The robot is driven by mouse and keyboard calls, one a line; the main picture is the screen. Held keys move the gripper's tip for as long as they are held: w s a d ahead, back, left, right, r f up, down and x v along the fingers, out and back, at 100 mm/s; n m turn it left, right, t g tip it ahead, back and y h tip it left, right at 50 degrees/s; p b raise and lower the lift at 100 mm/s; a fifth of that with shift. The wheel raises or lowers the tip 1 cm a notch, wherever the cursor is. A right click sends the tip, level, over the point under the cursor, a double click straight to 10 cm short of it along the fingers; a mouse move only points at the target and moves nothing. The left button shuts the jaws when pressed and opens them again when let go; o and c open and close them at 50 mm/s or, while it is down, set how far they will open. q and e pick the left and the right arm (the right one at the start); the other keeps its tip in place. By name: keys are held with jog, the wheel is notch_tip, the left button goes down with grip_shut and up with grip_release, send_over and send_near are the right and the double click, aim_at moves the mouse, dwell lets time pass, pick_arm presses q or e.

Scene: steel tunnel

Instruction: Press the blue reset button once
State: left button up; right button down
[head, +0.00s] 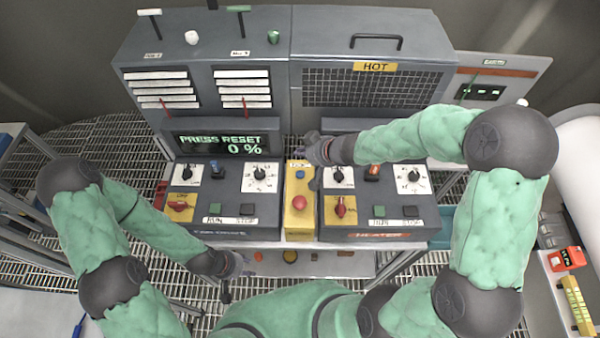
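The blue reset button (300,174) sits on top of a narrow yellow box (300,222) between two grey control panels, above a larger red button (299,203). My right gripper (310,152) hangs over the far end of the yellow box, just beyond the blue button in the picture. I see a gap between it and the button, but cannot judge its height. Its fingers are too small and dark to read. My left gripper (233,277) is low at the front left, by the bench edge, away from the button. A display (221,144) reads "PRESS RESET 0 %".
The left panel (227,225) and right panel (382,225) carry dials, switches and red knobs close beside the yellow box. A caged unit marked HOT (374,67) stands behind. A lower shelf (315,266) holds small items. Grated floor lies at left.

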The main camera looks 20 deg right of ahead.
jog(key=b, duration=0.8)
send_over(302, 175)
jog(key=shift+f, duration=3.6)
jog(key=shift+w+f+b, duration=0.1)
jog(key=shift+f+b, duration=0.2)
jog(key=shift+f, duration=0.35)
jog(key=shift+f, duration=0.45)
jog(key=shift+f+b, duration=0.45)
jog(key=shift+b, duration=0.05)
jog(key=shift+r, duration=0.1)
jog(key=shift+r+p, duration=0.8)
jog(key=shift+p, duration=0.2)
jog(key=shift+r, duration=0.1)
notch_tip(302, 175, up, 5)
jog(key=p, duration=0.5)
